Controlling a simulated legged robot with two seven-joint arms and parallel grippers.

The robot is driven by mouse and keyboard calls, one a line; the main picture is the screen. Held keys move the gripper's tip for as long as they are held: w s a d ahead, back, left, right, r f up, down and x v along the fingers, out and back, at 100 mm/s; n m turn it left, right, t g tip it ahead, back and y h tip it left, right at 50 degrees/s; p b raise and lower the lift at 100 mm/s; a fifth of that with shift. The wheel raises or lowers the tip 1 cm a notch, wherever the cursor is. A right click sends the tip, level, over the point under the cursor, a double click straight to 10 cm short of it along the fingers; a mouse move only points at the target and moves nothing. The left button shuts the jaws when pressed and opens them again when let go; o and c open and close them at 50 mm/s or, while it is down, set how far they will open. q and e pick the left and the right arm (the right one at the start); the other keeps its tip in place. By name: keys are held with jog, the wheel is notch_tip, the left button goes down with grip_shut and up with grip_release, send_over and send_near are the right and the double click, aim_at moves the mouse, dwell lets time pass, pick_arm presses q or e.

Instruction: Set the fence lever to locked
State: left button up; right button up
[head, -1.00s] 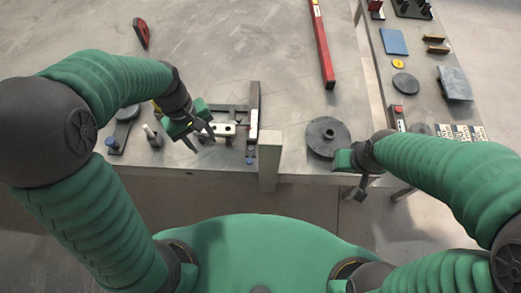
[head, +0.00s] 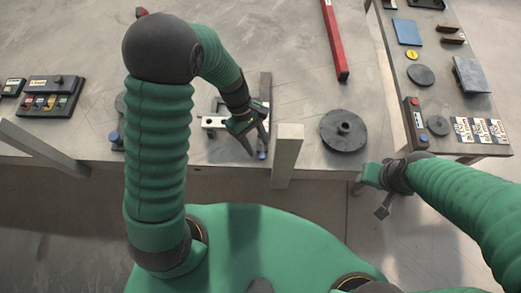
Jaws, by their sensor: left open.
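The fence fixture (head: 214,122), with a pale block and dark rails, sits at the table's front edge in the head view. A small blue-tipped part (head: 262,155) shows at its front; it may be the fence lever, but its setting cannot be read. My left gripper (head: 258,149) is open, pointing down over the right part of the fixture, its fingertips close to the blue tip. I cannot tell whether they touch it. The gripper hides part of the fixture. My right gripper (head: 381,205) hangs off the table's front edge, away from the fixture; its jaws are unclear.
A pale upright post (head: 287,155) stands just right of the fixture. A dark round disc (head: 343,131) lies farther right, and a red bar (head: 335,40) behind it. A control box (head: 48,97) is at far left. A side table (head: 445,95) holds several parts.

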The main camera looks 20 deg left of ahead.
aim_at(262, 155)
pick_arm(q)
jog(key=x, duration=0.3)
jog(key=shift+a, duration=0.25)
jog(key=shift+s+d+f, duration=0.15)
jog(key=shift+d+f, duration=0.05)
jog(key=shift+f, duration=0.15)
jog(key=shift+d, duration=0.5)
jog(key=c, duration=0.4)
jog(key=shift+a, duration=0.3)
grip_shut()
jog(key=shift+d, duration=0.1)
